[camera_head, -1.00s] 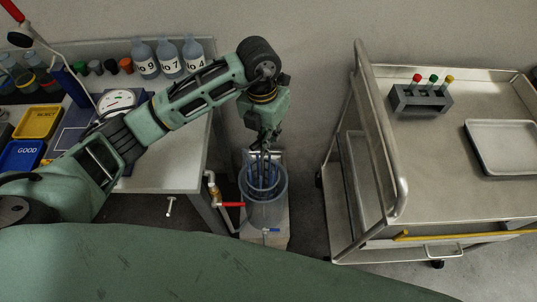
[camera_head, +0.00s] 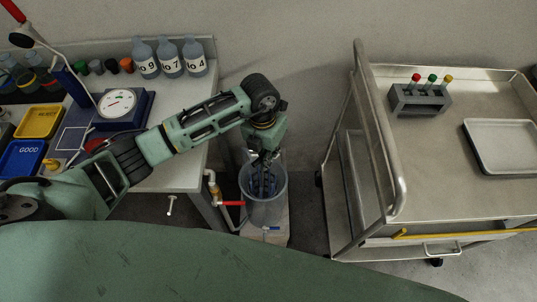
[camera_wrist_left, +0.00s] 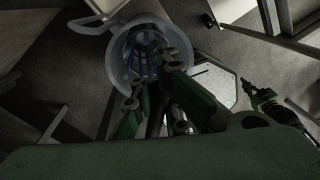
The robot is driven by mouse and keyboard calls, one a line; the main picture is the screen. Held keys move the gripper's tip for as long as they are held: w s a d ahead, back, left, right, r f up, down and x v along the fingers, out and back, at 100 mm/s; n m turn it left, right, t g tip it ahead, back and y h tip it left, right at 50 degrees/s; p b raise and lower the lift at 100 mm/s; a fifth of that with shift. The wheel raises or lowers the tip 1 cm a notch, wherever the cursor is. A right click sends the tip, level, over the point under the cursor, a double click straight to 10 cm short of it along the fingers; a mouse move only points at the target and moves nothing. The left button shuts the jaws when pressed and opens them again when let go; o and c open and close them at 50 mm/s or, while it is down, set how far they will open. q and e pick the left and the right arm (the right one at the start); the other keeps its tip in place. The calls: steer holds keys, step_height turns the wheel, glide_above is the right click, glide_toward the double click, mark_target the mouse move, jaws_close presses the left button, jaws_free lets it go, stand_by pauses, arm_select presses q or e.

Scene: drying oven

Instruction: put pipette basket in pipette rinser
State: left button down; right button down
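The pipette rinser (camera_head: 280,207) is a translucent cylinder on a pale stand, between the bench and the trolley. The pipette basket (camera_head: 269,184), dark with bluish parts, is inside it; both also show in the wrist view, rinser rim (camera_wrist_left: 117,57) and basket (camera_wrist_left: 146,47). My left gripper (camera_head: 263,163) reaches down over the rinser's mouth, right above the basket. In the wrist view its fingers (camera_wrist_left: 152,80) look spread apart, with the basket beyond them. Its fingertips partly cover the basket's top, so contact is hard to see. My right gripper is not in view.
The bench (camera_head: 178,165) at left carries bottles (camera_head: 170,60), a dial scale (camera_head: 118,103) and yellow and blue trays. A pipe with a red-handled valve (camera_head: 230,203) stands left of the rinser. The metal trolley (camera_head: 455,190) with its tall handle stands close on the right.

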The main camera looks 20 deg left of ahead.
arm_select(q)
steer(key=shift+f+b, duration=0.4)
steer(key=shift+f, duration=0.2)
steer(key=c, duration=1.9)
jaws_free()
steer(key=shift+o, duration=0.2)
steer(key=shift+r, duration=0.1)
steer(key=shift+r+p, duration=0.85)
step_height(320, 180, up, 11)
steer(key=a+b, duration=0.1)
steer(key=b, duration=0.1)
steer(key=shift+w+r, duration=0.2)
steer(key=shift+w, duration=0.05)
steer(key=shift+a, duration=0.1)
